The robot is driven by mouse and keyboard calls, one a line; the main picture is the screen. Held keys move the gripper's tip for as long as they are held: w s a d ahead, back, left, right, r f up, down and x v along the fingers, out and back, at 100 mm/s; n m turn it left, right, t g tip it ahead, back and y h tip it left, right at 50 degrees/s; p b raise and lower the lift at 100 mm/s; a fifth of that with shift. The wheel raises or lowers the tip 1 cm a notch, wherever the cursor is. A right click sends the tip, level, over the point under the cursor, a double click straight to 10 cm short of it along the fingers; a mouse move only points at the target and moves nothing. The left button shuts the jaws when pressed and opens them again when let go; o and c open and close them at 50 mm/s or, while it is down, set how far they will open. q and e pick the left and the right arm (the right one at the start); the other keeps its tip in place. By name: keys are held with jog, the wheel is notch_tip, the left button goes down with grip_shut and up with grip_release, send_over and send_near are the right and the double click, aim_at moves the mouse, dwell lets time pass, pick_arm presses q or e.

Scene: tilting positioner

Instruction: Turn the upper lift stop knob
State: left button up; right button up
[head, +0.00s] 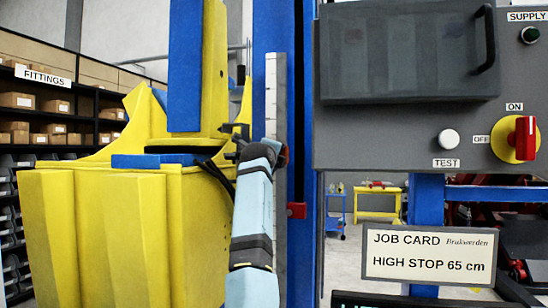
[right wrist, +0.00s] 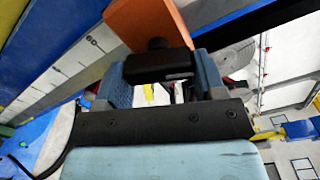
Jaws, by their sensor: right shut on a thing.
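The upper lift stop is an orange block (right wrist: 150,20) against the white scale in the right wrist view. Its black knob (right wrist: 157,64) sits in front of the block, between the two light-blue fingers of my right gripper (right wrist: 165,80), which is shut on it. In the head view my right gripper (head: 270,150) is at the scale (head: 276,100), and my forearm and wrist hide most of the stop and knob. The mark 60 shows on the scale near the stop in the wrist view. The knob's turn angle cannot be told. My left gripper is not in view.
A red lower block (head: 296,210) sits beside the scale on the blue column. The yellow positioner (head: 100,230) stands close on the left. A grey control panel (head: 400,130) is at right. A job card (head: 430,255) below it reads HIGH STOP 65 cm.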

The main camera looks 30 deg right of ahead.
jog(key=shift+f+m, duration=0.1)
jog(key=shift+m, duration=0.8)
jog(key=o, duration=0.9)
jog(key=b+v, duration=0.3)
jog(key=v, duration=1)
jog(key=shift+s+a, duration=0.25)
jog(key=shift+s, duration=0.05)
